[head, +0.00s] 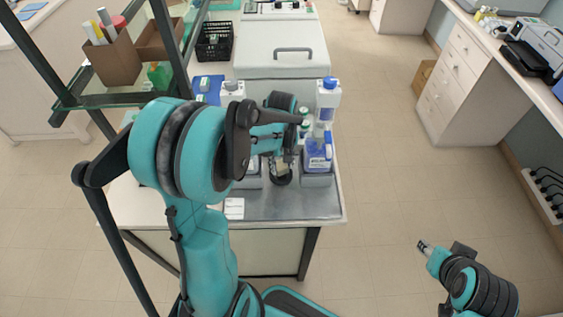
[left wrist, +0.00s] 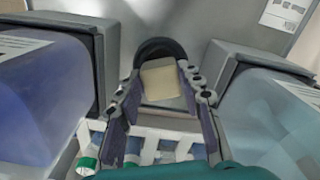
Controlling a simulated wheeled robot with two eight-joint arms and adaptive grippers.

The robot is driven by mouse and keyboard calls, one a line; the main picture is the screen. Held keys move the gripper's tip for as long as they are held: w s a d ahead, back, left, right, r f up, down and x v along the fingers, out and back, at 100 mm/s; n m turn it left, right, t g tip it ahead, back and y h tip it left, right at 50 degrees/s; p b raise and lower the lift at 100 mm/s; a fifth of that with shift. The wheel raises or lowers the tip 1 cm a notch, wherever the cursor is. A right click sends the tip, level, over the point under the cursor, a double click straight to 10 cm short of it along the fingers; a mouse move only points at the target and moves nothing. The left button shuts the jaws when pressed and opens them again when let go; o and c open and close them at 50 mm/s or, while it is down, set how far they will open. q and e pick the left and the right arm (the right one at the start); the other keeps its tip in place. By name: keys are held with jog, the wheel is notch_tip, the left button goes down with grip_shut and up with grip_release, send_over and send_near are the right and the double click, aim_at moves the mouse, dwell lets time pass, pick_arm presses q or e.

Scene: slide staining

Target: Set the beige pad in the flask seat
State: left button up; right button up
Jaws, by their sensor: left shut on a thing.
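The beige pad (left wrist: 162,84) is between the fingertips of my left gripper (left wrist: 160,90) in the left wrist view, and the gripper is shut on it. The flask seat, a black round ring (left wrist: 158,47), shows just beyond the pad, which overlaps its near part. I cannot tell whether the pad touches the seat. In the head view my left gripper (head: 281,163) is low over the grey tray on the bench, partly hidden by my arm. My right gripper (head: 426,247) is at the lower right over the floor, far from the bench; its jaw opening is unclear.
Grey holders with bottles stand close on both sides of my left gripper: a blue-filled one (left wrist: 35,95) and a paler one (left wrist: 265,118). A white rack (left wrist: 150,138) with several vials lies beneath the fingers. A glass shelf frame (head: 75,98) stands at the left.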

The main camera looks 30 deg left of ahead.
pick_arm(q)
jog(key=shift+f, duration=0.45)
jog(key=shift+f+b, duration=0.35)
jog(key=shift+b, duration=0.1)
jog(key=o, duration=1.2)
notch_tip(320, 180, up, 12)
jog(key=shift+d, duration=0.1)
